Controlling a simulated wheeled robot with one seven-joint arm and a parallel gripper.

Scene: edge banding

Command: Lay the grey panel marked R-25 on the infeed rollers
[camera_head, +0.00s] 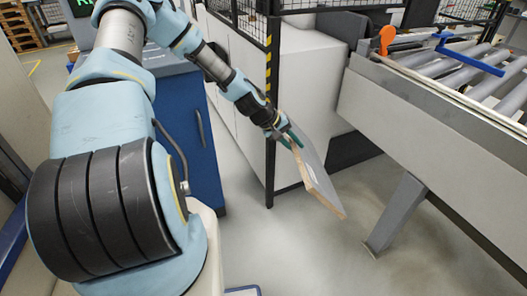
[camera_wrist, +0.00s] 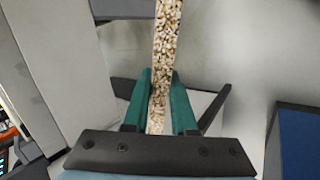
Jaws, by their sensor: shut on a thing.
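A thin panel (camera_head: 320,174) with a grey face and a chipboard edge hangs tilted in the air in the head view. No R-25 mark can be read on it. My gripper (camera_head: 292,139) is shut on its upper end. In the wrist view the panel's speckled edge (camera_wrist: 165,45) runs upright between the two green fingers of my gripper (camera_wrist: 160,103). The infeed rollers (camera_head: 480,72) lie at the upper right, on top of a grey conveyor frame (camera_head: 430,125). The panel is left of this frame and apart from it.
A black post with yellow stripes (camera_head: 270,110) and mesh stands close left of the panel. A white machine housing (camera_head: 315,95) is behind it. An orange part (camera_head: 387,38) and a blue bar (camera_head: 470,58) stick up at the rollers. A slanted leg (camera_head: 396,213) supports the frame. Open floor lies below.

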